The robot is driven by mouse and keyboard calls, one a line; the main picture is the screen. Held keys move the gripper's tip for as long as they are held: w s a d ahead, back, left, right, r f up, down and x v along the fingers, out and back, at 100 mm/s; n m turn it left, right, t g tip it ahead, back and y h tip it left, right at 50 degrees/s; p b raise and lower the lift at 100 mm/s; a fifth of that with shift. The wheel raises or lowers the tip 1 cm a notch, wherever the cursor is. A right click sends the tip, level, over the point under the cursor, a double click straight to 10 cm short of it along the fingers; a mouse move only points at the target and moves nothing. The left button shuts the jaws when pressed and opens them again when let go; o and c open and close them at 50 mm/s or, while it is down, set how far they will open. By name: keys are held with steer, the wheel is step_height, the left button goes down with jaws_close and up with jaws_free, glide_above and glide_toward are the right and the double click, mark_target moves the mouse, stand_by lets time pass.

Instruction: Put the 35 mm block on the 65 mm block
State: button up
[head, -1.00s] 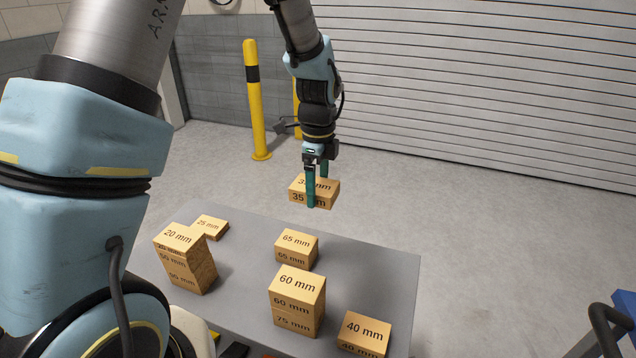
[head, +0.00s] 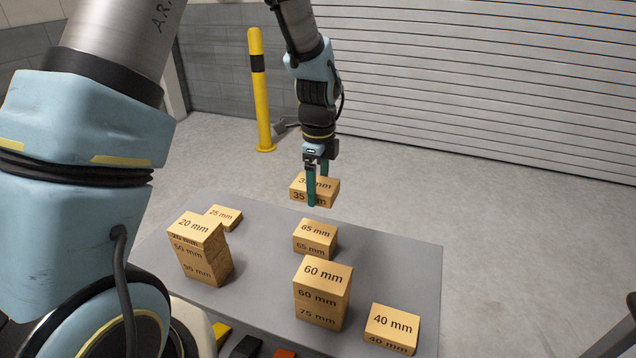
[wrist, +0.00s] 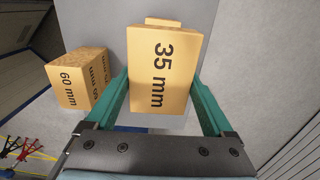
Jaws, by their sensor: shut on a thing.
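The 35 mm block (head: 326,193) is held between the green fingers of my gripper (head: 317,182), level and in the air above the far part of the grey table. In the wrist view the 35 mm block (wrist: 163,68) fills the space between both fingers. The 65 mm block (head: 315,238) stands on the table, below and nearer than the held block in the head view, with nothing on its top. In the wrist view, a wooden edge shows just past the held block; most of what lies under it is hidden.
The 60 mm block (head: 323,273) sits on a 75 mm block (head: 317,315) in front of the 65 mm block. A 40 mm block (head: 392,323) is front right. A stack topped by the 20 mm block (head: 193,228) and a 25 mm block (head: 226,216) stand left.

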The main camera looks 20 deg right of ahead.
steer(key=b, duration=0.4)
glide_above(318, 231)
steer(key=shift+f, duration=2.75)
steer(key=shift+f+b, duration=0.6)
steer(key=shift+f, duration=0.85)
steer(key=shift+f+p, duration=0.1)
steer(key=shift+p, duration=0.2)
steer(key=shift+d+f+b, duration=0.1)
steer(key=shift+f+b, duration=0.7)
steer(key=shift+f, duration=0.5)
steer(key=o, duration=1.2)
steer(key=shift+r, duration=0.1)
step_height(318, 231, up, 8)
steer(key=p, duration=0.6)
steer(key=shift+p, duration=0.3)
